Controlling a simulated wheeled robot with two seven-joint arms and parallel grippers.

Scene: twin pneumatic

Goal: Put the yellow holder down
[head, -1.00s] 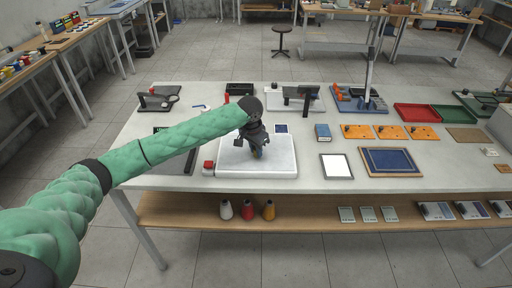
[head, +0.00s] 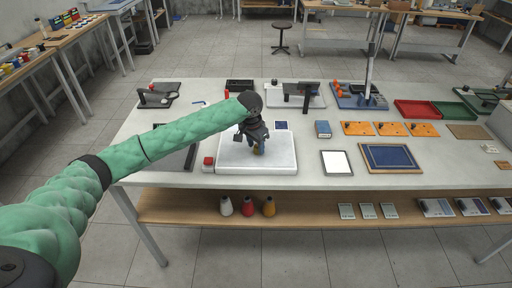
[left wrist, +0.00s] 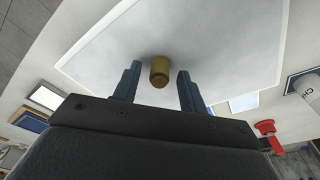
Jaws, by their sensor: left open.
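The yellow holder (left wrist: 159,72) is a small cylinder standing on the white board (left wrist: 215,45). In the left wrist view it lies between and a little beyond the two blue fingers of my left gripper (left wrist: 156,84), with a gap on each side. My left gripper (head: 257,148) is open above the white board (head: 230,160) in the head view. The holder (head: 258,151) shows there only as a small yellowish bit under the fingers; the gripper hides most of it. My right gripper is not in view.
A red button box (head: 208,164) stands at the board's left edge. A white-faced panel (head: 337,164) and a blue tray (head: 391,158) lie to the right. A blue box (head: 323,129) and orange plates (head: 357,129) are behind them. A black stand (head: 297,90) is behind the board.

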